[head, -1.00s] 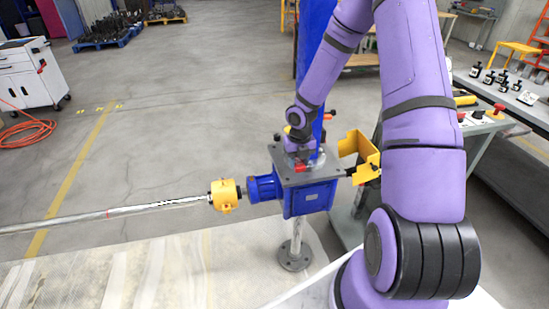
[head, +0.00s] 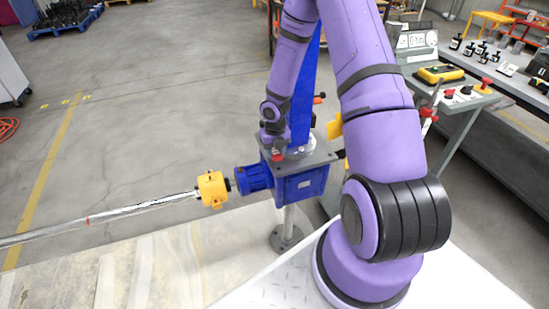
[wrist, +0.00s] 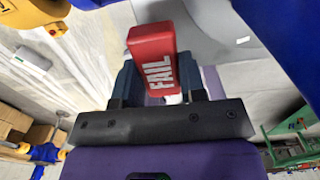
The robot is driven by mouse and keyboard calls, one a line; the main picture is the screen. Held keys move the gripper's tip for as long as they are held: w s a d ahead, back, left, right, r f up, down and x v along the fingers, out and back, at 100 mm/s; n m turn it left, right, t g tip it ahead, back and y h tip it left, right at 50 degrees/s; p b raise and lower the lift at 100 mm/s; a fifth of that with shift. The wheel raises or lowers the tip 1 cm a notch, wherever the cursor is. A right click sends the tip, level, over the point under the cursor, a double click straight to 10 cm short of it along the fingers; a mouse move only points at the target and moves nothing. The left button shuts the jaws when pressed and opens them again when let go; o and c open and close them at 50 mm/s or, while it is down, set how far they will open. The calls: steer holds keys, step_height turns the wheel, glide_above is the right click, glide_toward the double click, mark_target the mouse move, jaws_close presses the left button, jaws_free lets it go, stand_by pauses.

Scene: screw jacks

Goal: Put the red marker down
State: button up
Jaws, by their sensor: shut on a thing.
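The red marker (wrist: 153,58) is a red block with the white word FAIL. In the wrist view it sits between the fingers of my gripper (wrist: 158,88), which is shut on it. In the head view my gripper (head: 276,151) points down at the rear left edge of the blue screw jack's grey top plate (head: 318,164), with a bit of red at its tip. My arm and gripper hide most of the marker there. I cannot tell whether the marker touches the plate.
A yellow coupling (head: 212,189) and a long shiny shaft (head: 130,211) extend left from the jack. A blue column (head: 303,100) rises from it. A control console (head: 440,82) and a bench with small dark parts (head: 490,58) stand at the right. The floor at left is mostly clear.

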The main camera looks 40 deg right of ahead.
mark_target(275, 151)
steer(key=shift+f, duration=1.85)
steer(key=o, duration=1)
steer(key=shift+f, duration=0.1)
step_height(275, 151, up, 12)
steer(key=shift+r, duration=0.15)
steer(key=shift+s, duration=0.15)
